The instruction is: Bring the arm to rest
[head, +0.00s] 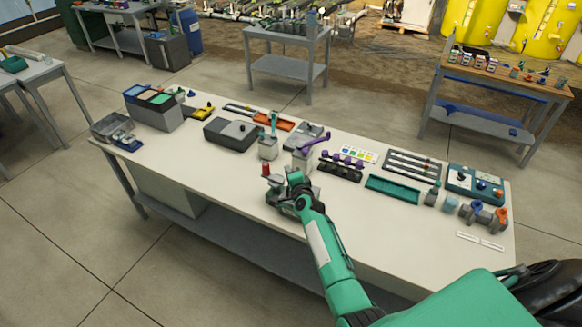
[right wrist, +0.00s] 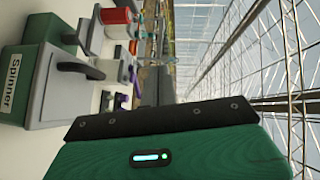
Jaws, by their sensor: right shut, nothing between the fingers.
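My right arm (head: 325,250) is green and reaches from the lower right of the head view over the near edge of the white bench. My right gripper (head: 295,180) is at its far end, above the bench top and near a small red-topped item (head: 266,170). It is shut and holds nothing. In the right wrist view, the green and black hand body fills the bottom, and the fingertips are not clearly visible. A green and grey box marked "Spinner" (right wrist: 22,85) is close to the hand at left. My left gripper is not in view.
The white bench (head: 225,190) is crowded along its far side with a blue-grey bin (head: 155,112), a dark grey box (head: 230,134), a green tray (head: 392,190) and a teal control box (head: 474,185). Its near left part is clear. A red cylinder (right wrist: 115,16) shows in the wrist view.

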